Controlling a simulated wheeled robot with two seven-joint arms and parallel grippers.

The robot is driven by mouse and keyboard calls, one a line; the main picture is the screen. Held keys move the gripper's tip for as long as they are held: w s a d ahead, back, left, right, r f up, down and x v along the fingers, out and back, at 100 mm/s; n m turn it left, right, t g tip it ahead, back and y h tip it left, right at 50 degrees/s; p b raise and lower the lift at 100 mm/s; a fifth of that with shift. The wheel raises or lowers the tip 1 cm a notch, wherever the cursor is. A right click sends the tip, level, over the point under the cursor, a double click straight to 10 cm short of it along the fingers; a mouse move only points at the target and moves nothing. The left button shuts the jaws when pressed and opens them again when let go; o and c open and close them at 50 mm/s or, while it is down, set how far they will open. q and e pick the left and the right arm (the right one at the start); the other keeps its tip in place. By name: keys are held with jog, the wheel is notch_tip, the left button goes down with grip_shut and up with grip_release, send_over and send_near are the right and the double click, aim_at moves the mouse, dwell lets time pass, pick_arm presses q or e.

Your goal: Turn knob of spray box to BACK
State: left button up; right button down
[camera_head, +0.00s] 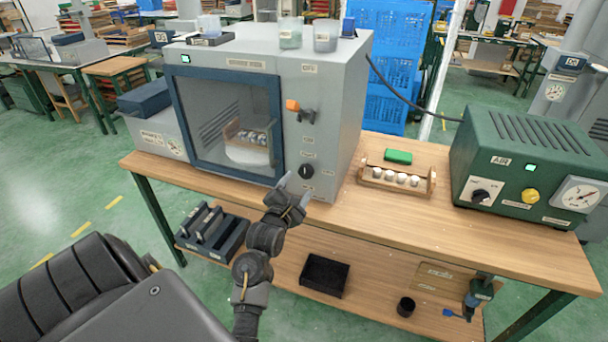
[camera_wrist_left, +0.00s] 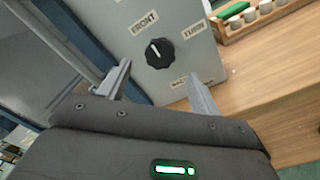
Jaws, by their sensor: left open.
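The grey spray box (camera_head: 338,110) stands on the wooden bench, its glass door shut. Its black knob (camera_head: 306,171) is low on the right front panel. In the left wrist view the knob (camera_wrist_left: 160,53) shows between the fingers, beyond their tips, with its white mark toward the upper left, near the FRONT label (camera_wrist_left: 145,23). A TURN label (camera_wrist_left: 193,29) is at its right, and a label below it is partly hidden. My left gripper (camera_head: 296,184) is open and empty just in front of the knob, apart from it. My right gripper is not in view.
A wooden rack with several white cups (camera_head: 397,180) and the green AIR box (camera_head: 520,160) stand right of the spray box. The bench front between box and rack is clear.

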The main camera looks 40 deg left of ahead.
aim_at(304, 174)
pick_arm(q)
jog(key=x, duration=0.6)
jog(key=shift+w+a+p, duration=0.1)
jog(key=shift+w+p, duration=0.1)
jog(key=shift+p, duration=0.1)
jog(key=c, duration=1)
